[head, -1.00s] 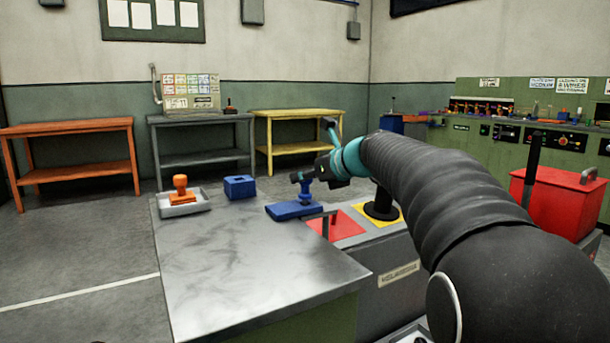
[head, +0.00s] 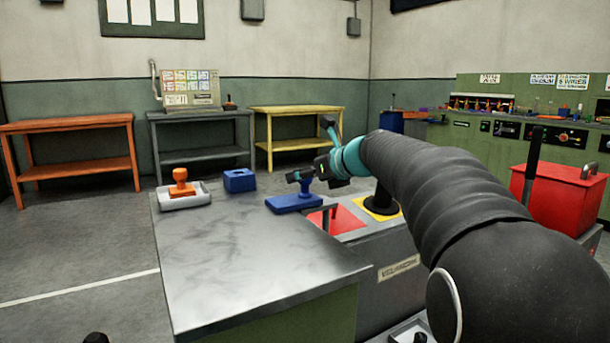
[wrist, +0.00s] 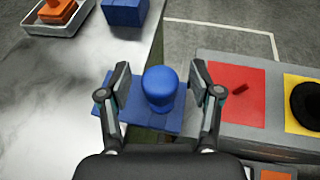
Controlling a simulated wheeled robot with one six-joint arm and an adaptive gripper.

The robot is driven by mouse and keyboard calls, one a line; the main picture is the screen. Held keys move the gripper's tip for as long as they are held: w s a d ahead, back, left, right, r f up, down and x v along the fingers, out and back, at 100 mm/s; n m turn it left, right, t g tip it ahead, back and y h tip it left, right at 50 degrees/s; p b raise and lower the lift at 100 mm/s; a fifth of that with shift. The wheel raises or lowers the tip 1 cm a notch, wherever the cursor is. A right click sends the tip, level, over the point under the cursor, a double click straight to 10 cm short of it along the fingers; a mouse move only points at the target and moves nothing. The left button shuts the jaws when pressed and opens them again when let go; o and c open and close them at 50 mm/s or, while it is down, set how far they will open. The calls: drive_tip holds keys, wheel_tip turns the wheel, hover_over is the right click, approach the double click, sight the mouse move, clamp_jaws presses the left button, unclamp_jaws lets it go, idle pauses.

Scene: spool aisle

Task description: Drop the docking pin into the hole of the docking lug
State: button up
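The docking pin (head: 307,187) is blue with a rounded head and stands upright over the blue plate. I take this flat plate (head: 293,203) at the bench's right edge as the docking lug; it also shows in the wrist view (wrist: 174,119). In the wrist view the pin's head (wrist: 159,83) is between the fingers of my gripper (wrist: 159,87), with a gap on each side. My gripper (head: 305,176) is open around the pin's upper part. The hole and the pin's lower end are hidden, so I cannot tell how deep it sits.
A blue block (head: 239,181) with a dark opening and a pale tray (head: 200,201) holding an orange knobbed piece (head: 181,183) stand on the metal bench (head: 250,260). Right of the plate are a red panel (head: 343,221) and a yellow panel with a black post. The bench front is clear.

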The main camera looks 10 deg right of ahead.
drive_tip(key=v, duration=1.2)
drive_tip(key=shift+s+a, duration=0.1)
